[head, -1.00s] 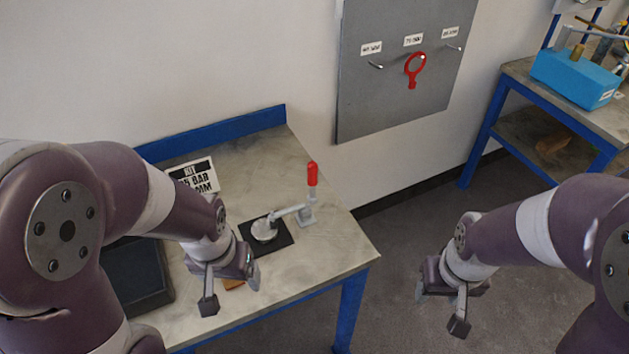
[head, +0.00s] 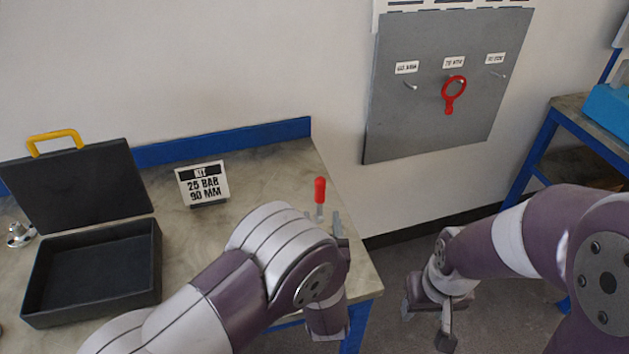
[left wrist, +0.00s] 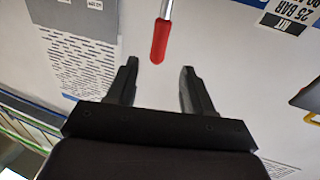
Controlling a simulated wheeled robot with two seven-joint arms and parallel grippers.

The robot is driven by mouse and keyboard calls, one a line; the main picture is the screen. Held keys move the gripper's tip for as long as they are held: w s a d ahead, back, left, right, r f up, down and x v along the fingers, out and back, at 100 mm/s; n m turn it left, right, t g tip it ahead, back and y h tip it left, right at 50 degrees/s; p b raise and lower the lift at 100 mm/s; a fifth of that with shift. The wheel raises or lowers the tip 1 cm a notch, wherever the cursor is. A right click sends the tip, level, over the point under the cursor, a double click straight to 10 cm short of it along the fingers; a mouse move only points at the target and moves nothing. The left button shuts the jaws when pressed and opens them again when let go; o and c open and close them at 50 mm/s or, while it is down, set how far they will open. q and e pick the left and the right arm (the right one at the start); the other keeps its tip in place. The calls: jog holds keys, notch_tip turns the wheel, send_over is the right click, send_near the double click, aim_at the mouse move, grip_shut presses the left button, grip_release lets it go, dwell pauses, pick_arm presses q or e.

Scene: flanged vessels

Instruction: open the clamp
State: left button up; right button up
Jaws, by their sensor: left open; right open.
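The clamp's red handle (head: 320,190) stands upright near the right end of the workbench. The clamp's lower part and the vessel are hidden behind my left arm. My left gripper (head: 327,224) is open close to the handle and mostly hidden by its own arm. In the left wrist view the red handle (left wrist: 160,42) reaches into the space between the two fingertips of the left gripper (left wrist: 159,68), with gaps on both sides. My right gripper (head: 427,325) is open and empty over the floor, right of the bench.
An open black case (head: 95,275) with a yellow handle stands on the bench at left, beside a small metal fitting (head: 19,235). A sign (head: 203,184) stands behind my arm. A grey wall board (head: 420,120) holds a red ring-shaped tool (head: 454,90). A blue box (head: 608,105) is far right.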

aim_at(320, 182)
pick_arm(q)
jog(key=w, duration=0.4)
jog(key=w+p, duration=0.1)
jog(key=w, duration=0.3)
jog(key=w+p, duration=0.1)
jog(key=w, duration=0.3)
jog(key=shift+w+a, duration=0.15)
jog(key=shift+a, duration=0.1)
grip_shut()
